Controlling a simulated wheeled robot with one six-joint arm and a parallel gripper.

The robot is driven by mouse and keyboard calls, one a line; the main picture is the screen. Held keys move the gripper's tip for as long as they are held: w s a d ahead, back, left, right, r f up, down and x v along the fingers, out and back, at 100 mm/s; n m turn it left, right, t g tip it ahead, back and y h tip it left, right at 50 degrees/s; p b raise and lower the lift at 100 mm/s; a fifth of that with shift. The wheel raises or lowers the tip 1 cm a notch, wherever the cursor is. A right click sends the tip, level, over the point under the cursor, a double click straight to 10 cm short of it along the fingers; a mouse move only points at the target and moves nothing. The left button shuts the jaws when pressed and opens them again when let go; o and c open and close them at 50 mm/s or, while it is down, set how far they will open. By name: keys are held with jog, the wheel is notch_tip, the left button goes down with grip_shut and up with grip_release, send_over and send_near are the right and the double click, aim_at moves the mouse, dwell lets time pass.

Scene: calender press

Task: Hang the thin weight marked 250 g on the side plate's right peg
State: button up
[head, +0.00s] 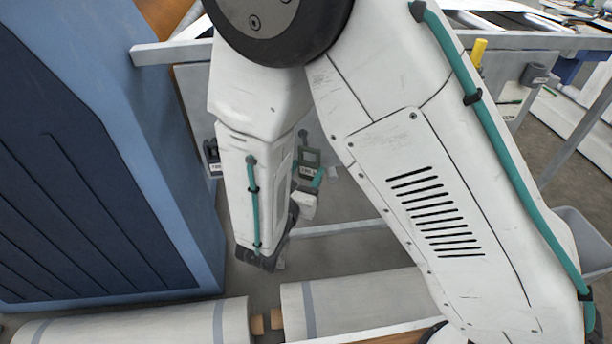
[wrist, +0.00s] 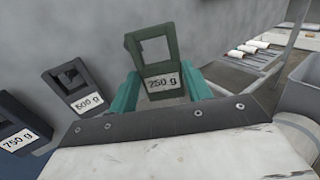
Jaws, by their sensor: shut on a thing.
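The 250 g weight (wrist: 160,84) is a dark green block with a square open loop on top and a white label. It is upright between the teal fingers of my gripper (wrist: 162,95), which is shut on it. In the head view the weight (head: 309,157) shows small beside my forearm, with my gripper (head: 308,176) at it. The grey side plate (wrist: 225,35) stands behind the weight in the wrist view. I see no peg clearly, and cannot tell whether the loop touches one.
A dark 500 g weight (wrist: 83,98) and a 750 g weight (wrist: 22,143) are to the left of my gripper. A grey bin (wrist: 302,88) stands at the right. White rollers (head: 355,302) lie below, and a blue cabinet (head: 95,150) is at the left.

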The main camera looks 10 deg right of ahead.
jog(key=shift+w+f, duration=0.15)
jog(key=shift+w, duration=1.5)
jog(key=shift+w+f, duration=0.1)
jog(key=shift+w, duration=1.55)
jog(key=shift+w+f, duration=0.45)
jog(key=shift+w, duration=0.15)
jog(key=o, duration=1.3)
